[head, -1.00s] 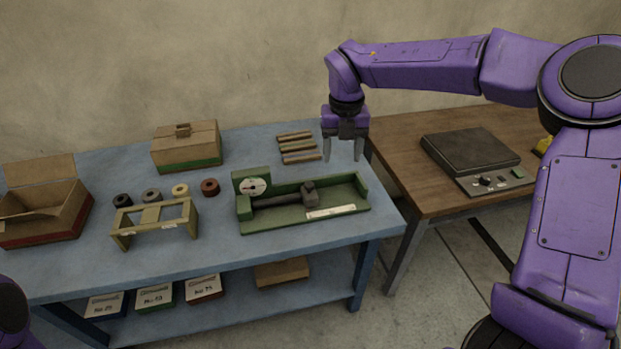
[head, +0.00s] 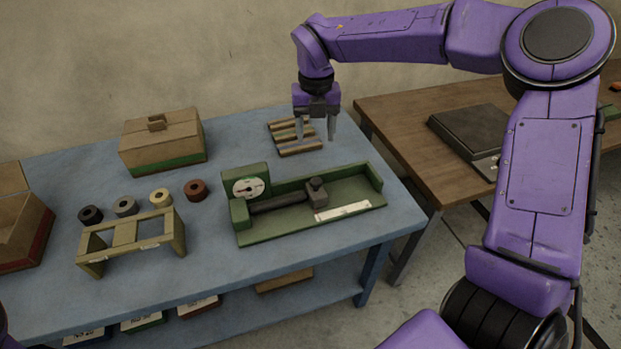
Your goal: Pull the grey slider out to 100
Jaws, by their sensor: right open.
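The green tester tray (head: 345,217) lies on the blue table with a round white dial at its left end. The grey slider (head: 317,190) is a dark grey block on a dark rod inside the tray, right of the middle. A pale scale strip (head: 343,211) lies in front of it; its numbers are too small to read. My right gripper (head: 316,136) points down with its two fingers apart and empty. It shows above the slider in the picture, in front of some brown rolls, and is apart from the slider. My left gripper is out of view.
Several brown rolls (head: 299,147) lie behind the tray. Several small rolls (head: 160,195) and a wooden stand (head: 124,232) are to the left. A lidded box (head: 163,155) stands at the back, an open box (head: 22,250) at far left. A brown table (head: 395,108) is at right.

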